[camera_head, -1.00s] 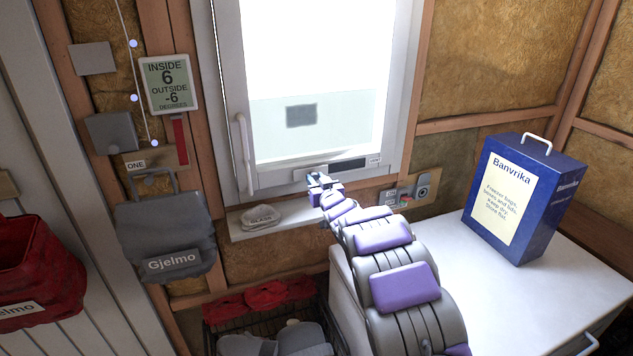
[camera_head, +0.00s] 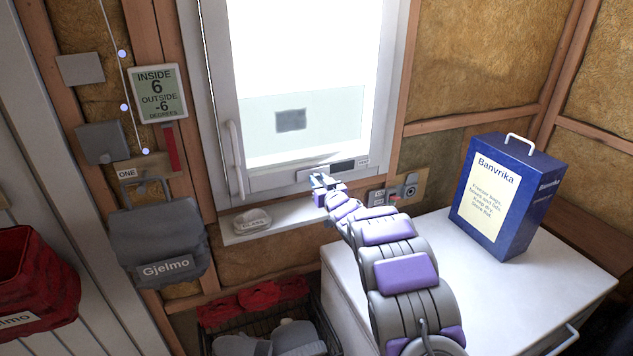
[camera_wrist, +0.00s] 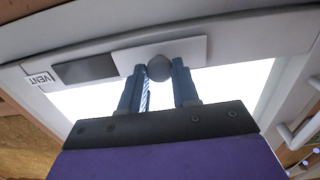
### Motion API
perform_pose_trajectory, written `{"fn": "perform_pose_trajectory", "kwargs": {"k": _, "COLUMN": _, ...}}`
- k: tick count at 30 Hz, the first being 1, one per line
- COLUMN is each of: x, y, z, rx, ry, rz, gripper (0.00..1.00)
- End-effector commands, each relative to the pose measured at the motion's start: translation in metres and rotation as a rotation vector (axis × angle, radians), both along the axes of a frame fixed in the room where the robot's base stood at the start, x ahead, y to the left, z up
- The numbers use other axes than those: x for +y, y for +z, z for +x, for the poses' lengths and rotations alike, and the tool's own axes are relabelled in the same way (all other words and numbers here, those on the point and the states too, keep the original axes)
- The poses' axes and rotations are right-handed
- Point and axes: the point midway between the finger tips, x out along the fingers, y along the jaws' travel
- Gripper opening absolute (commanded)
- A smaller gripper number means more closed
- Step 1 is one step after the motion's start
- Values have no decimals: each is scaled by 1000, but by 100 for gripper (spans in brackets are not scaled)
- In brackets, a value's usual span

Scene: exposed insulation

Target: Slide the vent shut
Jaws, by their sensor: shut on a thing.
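The vent is set in the lower frame of the window. Its white slide plate (camera_wrist: 180,50) carries a round grey knob (camera_wrist: 159,68). A dark slot (camera_wrist: 86,69) shows between the plate and the VENT label (camera_wrist: 38,78), so the vent stands partly open. In the head view the dark slot (camera_head: 343,165) lies to the right of the gripper. My gripper (camera_wrist: 158,74) has one finger on each side of the knob and is shut on it. In the head view my gripper (camera_head: 323,181) is small and covers the knob.
A sill with a glass dish (camera_head: 252,221) is below the window. A switch panel (camera_head: 397,190) is on the wall to the right. A blue Banvrika box (camera_head: 505,198) stands on the white cabinet (camera_head: 440,238). The window handle (camera_head: 235,158) is left.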

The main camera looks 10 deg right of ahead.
Motion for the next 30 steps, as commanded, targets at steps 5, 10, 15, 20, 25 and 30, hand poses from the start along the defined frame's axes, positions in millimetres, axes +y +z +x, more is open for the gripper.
{"fn": "perform_pose_trajectory", "kwargs": {"k": 5, "x": -3, "y": 0, "z": 0, "rx": 0, "ry": -3, "rz": 2, "gripper": 46}}
{"fn": "perform_pose_trajectory", "kwargs": {"k": 10, "x": -1, "y": 0, "z": 0, "rx": 0, "ry": -2, "rz": 0, "gripper": 55}}
{"fn": "perform_pose_trajectory", "kwargs": {"k": 15, "x": 0, "y": 0, "z": 0, "rx": 0, "ry": -1, "rz": 0, "gripper": 55}}
{"fn": "perform_pose_trajectory", "kwargs": {"k": 20, "x": -1, "y": 1, "z": -6, "rx": 0, "ry": -1, "rz": -1, "gripper": 55}}
{"fn": "perform_pose_trajectory", "kwargs": {"k": 25, "x": -5, "y": -1, "z": -23, "rx": 5, "ry": -2, "rz": 1, "gripper": 55}}
{"fn": "perform_pose_trajectory", "kwargs": {"k": 30, "x": -11, "y": 0, "z": -46, "rx": 4, "ry": -3, "rz": -1, "gripper": 55}}
